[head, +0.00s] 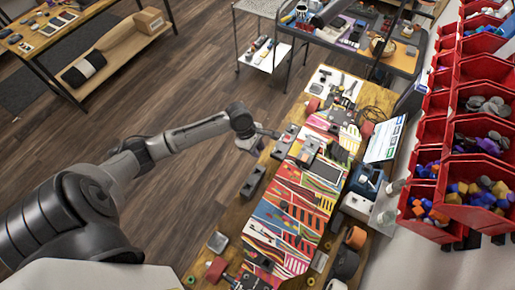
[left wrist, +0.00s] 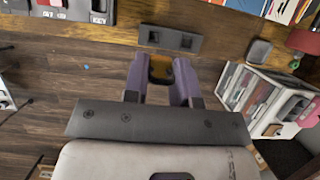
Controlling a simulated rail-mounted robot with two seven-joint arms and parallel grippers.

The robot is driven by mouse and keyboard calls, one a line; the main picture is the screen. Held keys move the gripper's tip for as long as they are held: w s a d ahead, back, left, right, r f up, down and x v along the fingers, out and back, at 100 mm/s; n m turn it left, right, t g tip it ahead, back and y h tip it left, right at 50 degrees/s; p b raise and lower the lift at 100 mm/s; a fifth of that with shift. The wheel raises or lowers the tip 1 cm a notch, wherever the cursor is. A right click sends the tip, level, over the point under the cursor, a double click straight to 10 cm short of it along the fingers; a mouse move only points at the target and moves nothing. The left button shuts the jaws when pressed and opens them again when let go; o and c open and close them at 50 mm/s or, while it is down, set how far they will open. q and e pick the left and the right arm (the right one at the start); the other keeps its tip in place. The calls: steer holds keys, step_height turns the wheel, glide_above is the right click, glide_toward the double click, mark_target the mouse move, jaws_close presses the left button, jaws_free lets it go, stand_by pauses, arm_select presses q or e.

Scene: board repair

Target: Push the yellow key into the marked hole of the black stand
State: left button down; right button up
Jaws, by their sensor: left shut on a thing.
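My left gripper (head: 251,146) is beyond the left edge of the long workbench, beside its middle part. In the left wrist view its two purple-grey fingers (left wrist: 161,75) are shut on the yellow key (left wrist: 160,68), which is mostly hidden between them. A black stand (head: 252,183) lies on the wooden strip along the bench's left edge. It also shows in the left wrist view (left wrist: 168,38) as a dark block with two recesses, ahead of the fingers and apart from the key. I cannot make out a mark on either hole. My right gripper is not in view.
A grey block with dark sockets (head: 285,141) lies farther along the same edge; it also shows in the left wrist view (left wrist: 72,9). A colourful printed board (head: 290,210) covers the bench middle. Red bins (head: 483,145) line the right wall. The floor (head: 170,200) at left is open.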

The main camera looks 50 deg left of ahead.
arm_select(q)
steer(key=shift+f, duration=0.1)
steer(key=shift+f+b, duration=1.95)
steer(key=shift+f, duration=5)
steer(key=shift+f, duration=0.65)
steer(key=shift+f, duration=0.1)
steer(key=shift+p, duration=0.55)
steer(key=shift+f, duration=0.1)
